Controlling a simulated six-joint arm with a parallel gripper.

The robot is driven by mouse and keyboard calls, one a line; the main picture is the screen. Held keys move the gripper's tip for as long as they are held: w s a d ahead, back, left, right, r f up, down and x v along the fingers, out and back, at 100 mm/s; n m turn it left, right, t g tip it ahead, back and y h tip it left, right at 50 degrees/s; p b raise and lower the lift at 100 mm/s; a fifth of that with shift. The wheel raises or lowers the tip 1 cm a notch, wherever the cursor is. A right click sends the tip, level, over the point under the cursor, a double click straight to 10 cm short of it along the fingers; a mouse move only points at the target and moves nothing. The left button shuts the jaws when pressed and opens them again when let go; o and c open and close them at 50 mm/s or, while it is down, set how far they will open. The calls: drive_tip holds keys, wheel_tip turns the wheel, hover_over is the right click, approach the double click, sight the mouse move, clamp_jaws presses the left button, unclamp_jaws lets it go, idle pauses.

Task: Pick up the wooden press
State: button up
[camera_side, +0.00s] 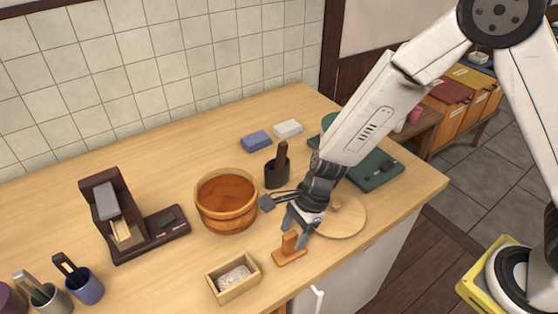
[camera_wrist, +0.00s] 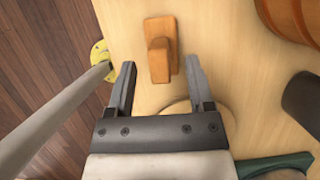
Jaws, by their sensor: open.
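The wooden press (camera_side: 290,248) is a small orange-brown block with an upright handle on a flat base. It stands on the counter near the front edge, in front of the round wooden lid. My gripper (camera_side: 298,220) is just above and behind it, pointing down. In the wrist view the press (camera_wrist: 160,54) lies ahead of the open fingers of my gripper (camera_wrist: 160,80), roughly centred between them. The fingers are empty, and I see no contact with the press.
A small wooden box of white grains (camera_side: 215,285) stands left of the press. A wooden tub (camera_side: 228,222) is behind it. The round lid (camera_side: 350,222) lies to the right. A dark holder (camera_side: 276,176) and a green board (camera_side: 385,172) are farther back. The counter's front edge is close.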

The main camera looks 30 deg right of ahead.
sight(290, 245)
drive_tip(key=shift+x, duration=1.3)
clamp_jaws()
